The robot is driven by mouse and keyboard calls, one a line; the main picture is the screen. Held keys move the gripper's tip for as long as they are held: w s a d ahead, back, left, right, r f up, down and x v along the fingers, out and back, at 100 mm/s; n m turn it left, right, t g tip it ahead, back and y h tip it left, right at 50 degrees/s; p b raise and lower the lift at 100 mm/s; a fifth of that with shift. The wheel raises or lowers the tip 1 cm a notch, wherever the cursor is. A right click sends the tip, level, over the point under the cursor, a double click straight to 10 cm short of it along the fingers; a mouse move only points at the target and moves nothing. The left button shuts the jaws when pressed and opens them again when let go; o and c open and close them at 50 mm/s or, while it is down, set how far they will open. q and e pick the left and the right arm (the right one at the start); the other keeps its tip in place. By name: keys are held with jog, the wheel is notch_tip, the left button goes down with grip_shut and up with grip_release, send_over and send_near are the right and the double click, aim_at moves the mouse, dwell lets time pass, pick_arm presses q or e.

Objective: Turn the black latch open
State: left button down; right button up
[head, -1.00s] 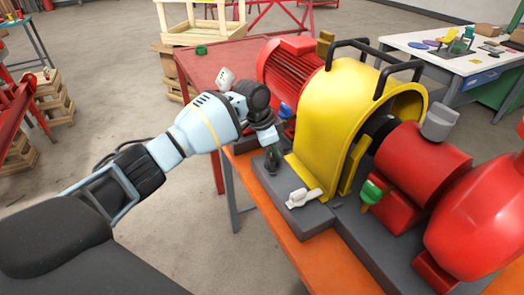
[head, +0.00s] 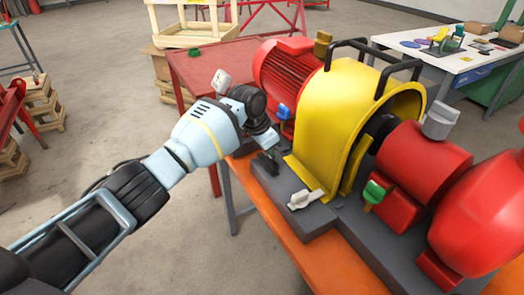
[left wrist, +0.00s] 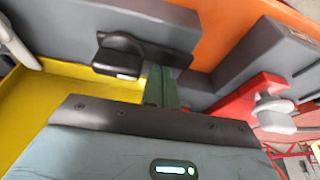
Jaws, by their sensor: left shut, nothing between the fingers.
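The black latch (head: 267,163) sits on the grey base to the left of the yellow guard (head: 345,110). It also shows in the left wrist view (left wrist: 120,55), its handle pointing to the left edge of the base. My left gripper (head: 268,142) is just above and behind the latch in the head view, its fingers largely hidden by the wrist. In the left wrist view the greenish fingers (left wrist: 160,86) are shut and empty right beside the latch. I cannot tell whether they touch it. My right gripper is not in view.
A white latch (head: 304,199) lies in front on the same base, a blue one (head: 284,112) behind, and a green one (head: 374,192) to the right. The red motor (head: 287,70) and orange bench (head: 290,235) are close. Open floor lies left.

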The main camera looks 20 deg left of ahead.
aim_at(262, 159)
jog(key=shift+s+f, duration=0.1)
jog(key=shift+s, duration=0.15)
